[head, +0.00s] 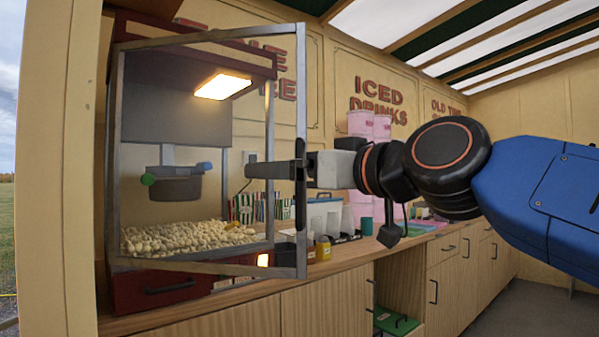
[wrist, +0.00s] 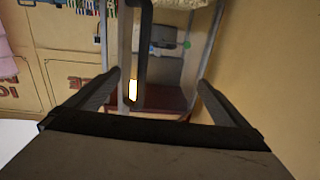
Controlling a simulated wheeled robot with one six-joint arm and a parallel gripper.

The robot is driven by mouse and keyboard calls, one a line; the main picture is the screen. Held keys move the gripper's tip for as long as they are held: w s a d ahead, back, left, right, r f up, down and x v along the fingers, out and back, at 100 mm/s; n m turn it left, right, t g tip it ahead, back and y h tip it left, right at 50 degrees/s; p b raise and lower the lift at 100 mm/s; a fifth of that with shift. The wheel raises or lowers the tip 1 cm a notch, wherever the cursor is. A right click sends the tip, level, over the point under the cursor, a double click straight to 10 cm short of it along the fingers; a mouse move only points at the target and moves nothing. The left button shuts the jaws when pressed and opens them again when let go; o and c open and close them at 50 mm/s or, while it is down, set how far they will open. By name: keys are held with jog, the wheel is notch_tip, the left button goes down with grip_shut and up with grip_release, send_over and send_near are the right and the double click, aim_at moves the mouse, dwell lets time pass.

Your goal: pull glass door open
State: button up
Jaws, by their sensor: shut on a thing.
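The glass door (head: 301,90) is a grey metal frame with a clear pane on the front of the popcorn machine (head: 190,45). It stands ajar, its right edge swung out from the cabinet and its left edge by the cabinet's left side. My gripper (head: 265,171) is at the door's right edge, shut on the dark upright door handle (head: 300,207). In the wrist view the handle (wrist: 143,60) runs between my two fingers (wrist: 158,92). The exact contact is hard to see there.
Popcorn (head: 185,238) lies inside the machine under a hanging kettle (head: 175,185) and a lit lamp (head: 222,86). The machine stands on a wooden counter (head: 345,262).

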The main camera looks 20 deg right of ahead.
jog(key=v, duration=0.2)
jog(key=shift+s+d, duration=0.15)
jog(key=shift+s, duration=0.2)
jog(key=c, duration=1.3)
jog(key=shift+v, duration=2.3)
jog(key=shift+c, duration=0.2)
jog(key=shift+s, duration=0.1)
